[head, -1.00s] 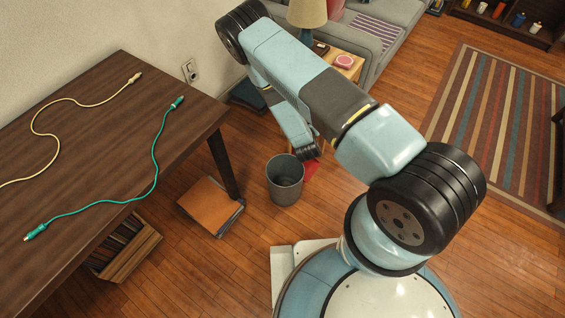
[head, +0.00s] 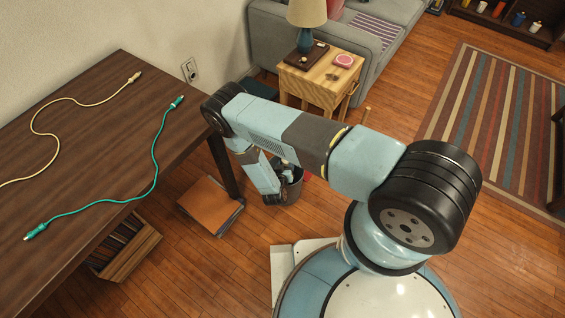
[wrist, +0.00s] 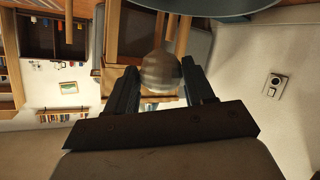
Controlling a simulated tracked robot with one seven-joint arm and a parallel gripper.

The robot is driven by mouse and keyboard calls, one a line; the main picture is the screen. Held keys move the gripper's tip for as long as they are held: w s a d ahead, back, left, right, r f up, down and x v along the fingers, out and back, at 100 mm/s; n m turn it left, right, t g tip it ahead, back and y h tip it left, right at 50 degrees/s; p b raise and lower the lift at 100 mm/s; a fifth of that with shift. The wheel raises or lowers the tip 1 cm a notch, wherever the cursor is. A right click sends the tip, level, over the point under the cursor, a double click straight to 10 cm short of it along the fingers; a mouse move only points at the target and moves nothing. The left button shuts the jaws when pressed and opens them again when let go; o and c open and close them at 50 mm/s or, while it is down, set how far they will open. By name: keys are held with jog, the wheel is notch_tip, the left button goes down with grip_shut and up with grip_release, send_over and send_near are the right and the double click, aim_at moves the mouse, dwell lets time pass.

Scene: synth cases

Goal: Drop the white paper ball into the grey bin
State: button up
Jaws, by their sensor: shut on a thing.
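My gripper (wrist: 160,71) is shut on the white paper ball (wrist: 162,74), which looks pale and shaded between the two fingers in the wrist view. I cannot tell there whether the ball is above or inside the rim.
The dark table (head: 95,130) with a yellow cable (head: 48,134) and a green cable (head: 155,160) stands left. A wooden side table (head: 322,82) with a lamp (head: 306,14) stands behind.

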jog(key=shift+f, duration=1.5)
jog(key=o, duration=1.1)
jog(key=v, duration=1.3)
jog(key=shift+s+a+r, duration=0.1)
jog(key=shift+s+r, duration=0.05)
jog(key=shift+s, duration=0.2)
